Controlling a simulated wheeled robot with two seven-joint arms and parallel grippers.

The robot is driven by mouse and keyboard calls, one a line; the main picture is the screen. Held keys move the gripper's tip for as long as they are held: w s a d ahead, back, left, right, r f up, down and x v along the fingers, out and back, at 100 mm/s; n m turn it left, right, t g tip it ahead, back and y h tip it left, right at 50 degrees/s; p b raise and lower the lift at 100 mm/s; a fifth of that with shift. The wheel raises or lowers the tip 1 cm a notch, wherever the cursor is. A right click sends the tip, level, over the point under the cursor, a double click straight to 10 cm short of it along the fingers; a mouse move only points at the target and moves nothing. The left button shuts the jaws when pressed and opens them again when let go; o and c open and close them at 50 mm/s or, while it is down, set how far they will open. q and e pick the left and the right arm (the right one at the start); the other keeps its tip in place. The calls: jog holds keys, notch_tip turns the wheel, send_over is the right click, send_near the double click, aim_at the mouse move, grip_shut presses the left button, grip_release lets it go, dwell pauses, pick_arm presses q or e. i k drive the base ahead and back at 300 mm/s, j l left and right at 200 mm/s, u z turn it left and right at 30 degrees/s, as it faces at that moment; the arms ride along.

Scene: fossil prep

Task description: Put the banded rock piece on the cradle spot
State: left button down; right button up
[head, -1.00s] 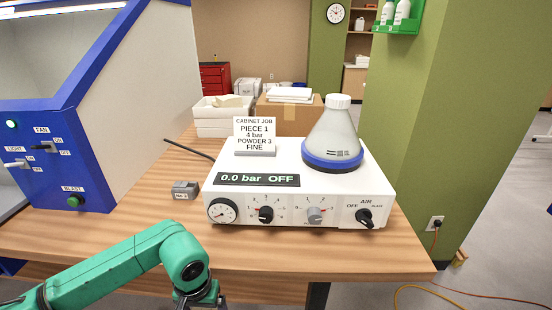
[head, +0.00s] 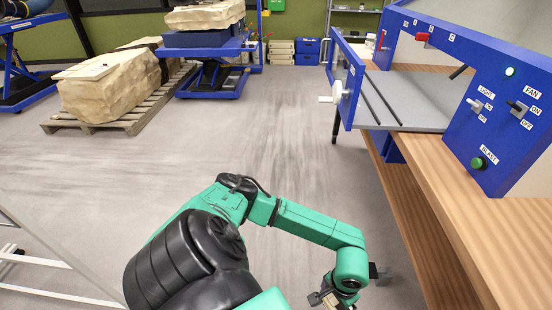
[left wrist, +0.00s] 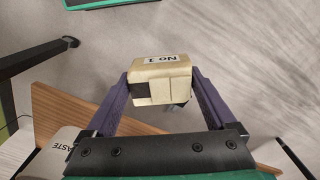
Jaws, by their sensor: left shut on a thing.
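My left gripper (left wrist: 160,100) is shut on a pale beige rock piece (left wrist: 162,72), with one finger on each side of it. The piece has a "No 1" label and a dark patch on one face. In the head view, my left gripper (head: 335,300) is low in the picture, left of the bench and apart from it, with the piece only partly visible at the bottom edge. I cannot make out the cradle spot in either view. My right gripper is not in view.
The blue blast cabinet (head: 480,150) stands on the wooden bench (head: 440,220) at right, its windowed door (head: 345,85) swung open. At back left, a large rock (head: 110,85) lies on a pallet (head: 100,125) beside a blue lift table (head: 208,80). Grey floor between is clear.

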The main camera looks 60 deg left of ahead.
aim_at(368, 91)
jog(key=i+j+u, duration=0.1)
jog(key=j+u, duration=0.35)
jog(key=i+j+u, duration=0.1)
jog(key=u, duration=0.4)
jog(key=i+j+u, duration=0.2)
jog(key=j+u, duration=0.25)
jog(key=i+u, duration=0.2)
jog(key=u, duration=0.25)
jog(key=i+j+u, duration=0.15)
jog(key=u, duration=0.35)
jog(key=i+l, duration=0.2)
jog(key=i, duration=0.8)
jog(key=i+l+z, duration=0.1)
jog(key=i, duration=0.9)
jog(key=i+l, duration=0.2)
jog(key=i, duration=0.85)
jog(key=i+z, duration=0.1)
jog(key=z, duration=0.35)
jog(key=i+j+z, duration=0.1)
jog(key=z, duration=0.4)
jog(key=i+j+z, duration=0.1)
jog(key=z, duration=0.35)
jog(key=j+z, duration=0.1)
jog(key=z, duration=0.4)
jog(key=i+j+z, duration=0.1)
jog(key=z, duration=0.35)
jog(key=j+z, duration=0.25)
jog(key=z, duration=0.25)
